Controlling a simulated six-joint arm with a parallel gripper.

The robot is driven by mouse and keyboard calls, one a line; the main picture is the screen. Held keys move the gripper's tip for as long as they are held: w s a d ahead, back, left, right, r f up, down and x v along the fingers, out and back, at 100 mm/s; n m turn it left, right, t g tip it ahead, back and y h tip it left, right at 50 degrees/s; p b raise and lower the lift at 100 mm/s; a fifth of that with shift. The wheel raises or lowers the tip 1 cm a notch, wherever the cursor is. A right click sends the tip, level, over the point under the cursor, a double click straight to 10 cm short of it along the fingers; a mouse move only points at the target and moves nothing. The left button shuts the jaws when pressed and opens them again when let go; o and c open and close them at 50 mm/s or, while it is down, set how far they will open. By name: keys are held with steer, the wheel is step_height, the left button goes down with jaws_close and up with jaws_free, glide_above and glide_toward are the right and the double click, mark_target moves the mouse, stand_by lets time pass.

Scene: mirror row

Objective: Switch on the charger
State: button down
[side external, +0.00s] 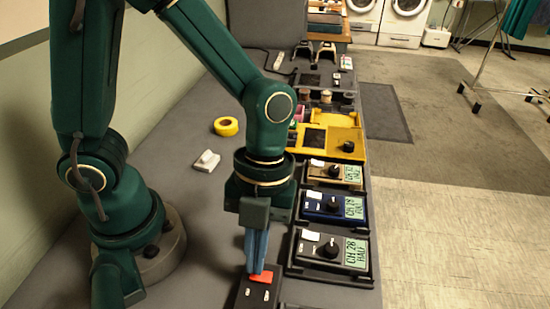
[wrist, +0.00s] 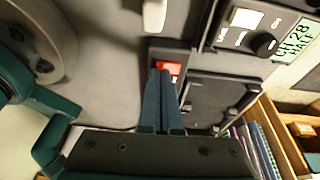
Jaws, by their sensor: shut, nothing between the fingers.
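A dark box (side external: 243,297) with a red rocker switch (side external: 262,277) and small white marks lies at the bottom of the side view. The red switch (wrist: 171,68) also shows in the wrist view, partly hidden by my fingertips. My gripper (side external: 256,270) points down with its blue fingers shut and empty. Its tips (wrist: 164,72) are at the red switch, over its left part. I cannot tell if they touch it or which way the rocker is tilted. A black handset in a cradle (side external: 331,252), with a knob and a green "CH 28 HALF" label, stands right of the box.
A blue unit (side external: 332,207) and a tan unit (side external: 330,173) stand behind in the same row, then a yellow tray (side external: 345,135). A white switch-like piece (side external: 206,160) and a yellow tape roll (side external: 226,126) lie left on the grey bench. The bench between is clear.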

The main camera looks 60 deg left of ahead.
steer(key=shift+f, duration=0.2)
steer(key=shift+s+a+f, duration=0.1)
steer(key=shift+f, duration=0.1)
stand_by(0.4)
steer(key=shift+w+d+r, duration=0.2)
steer(key=shift+w+d, duration=0.4)
steer(key=d+v, duration=0.1)
steer(key=v, duration=1.2)
steer(key=shift+s+r, duration=0.2)
steer(key=shift+r, duration=0.35)
steer(key=shift+a, duration=0.15)
